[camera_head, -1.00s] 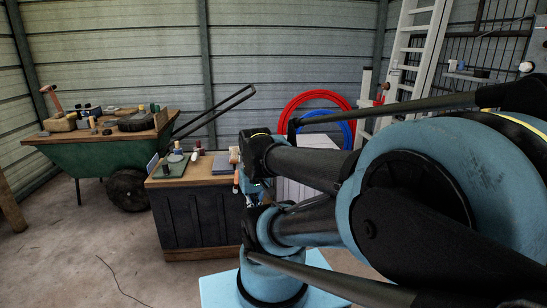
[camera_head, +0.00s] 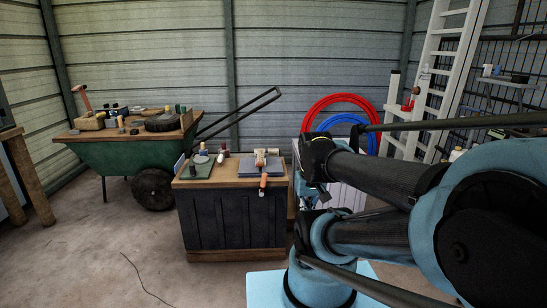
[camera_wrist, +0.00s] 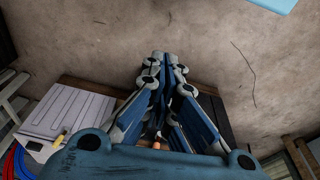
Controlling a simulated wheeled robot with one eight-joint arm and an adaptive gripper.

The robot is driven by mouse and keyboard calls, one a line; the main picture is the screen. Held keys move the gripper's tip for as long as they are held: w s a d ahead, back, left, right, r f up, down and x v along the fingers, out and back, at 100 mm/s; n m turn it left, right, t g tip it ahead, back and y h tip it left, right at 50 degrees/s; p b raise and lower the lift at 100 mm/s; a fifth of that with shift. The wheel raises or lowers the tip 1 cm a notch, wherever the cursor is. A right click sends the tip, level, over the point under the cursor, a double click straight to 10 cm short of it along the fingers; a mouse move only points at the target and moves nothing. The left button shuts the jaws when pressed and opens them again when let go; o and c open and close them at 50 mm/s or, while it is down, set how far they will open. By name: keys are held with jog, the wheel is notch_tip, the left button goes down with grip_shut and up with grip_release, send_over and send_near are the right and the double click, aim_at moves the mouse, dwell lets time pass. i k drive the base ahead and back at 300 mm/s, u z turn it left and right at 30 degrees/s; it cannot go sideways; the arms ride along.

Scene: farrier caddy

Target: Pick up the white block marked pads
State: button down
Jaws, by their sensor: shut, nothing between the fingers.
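I cannot make out any block with readable "pads" lettering. Small pale items (camera_head: 266,152) stand at the back of the wooden top of a dark chest (camera_head: 232,222) in the head view; their markings are too small to read, so I cannot tell if one is the white block. My gripper (camera_wrist: 165,62) shows in the wrist view with its blue-and-grey fingers drawn together and nothing held. In the head view it is mostly hidden by my arm, right of the chest.
On the chest top lie a green mat (camera_head: 196,172), a grey-blue flat item (camera_head: 256,168) and an orange-handled tool (camera_head: 264,181). A green wheelbarrow (camera_head: 125,158) with several tools stands at left. Red and blue hoops (camera_head: 325,104) and a ladder (camera_head: 440,85) are behind. Floor in front is open.

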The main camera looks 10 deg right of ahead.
aim_at(271, 152)
jog(key=k, duration=0.6)
jog(key=z, duration=0.6)
jog(key=i, duration=2.45)
jog(key=u, duration=0.55)
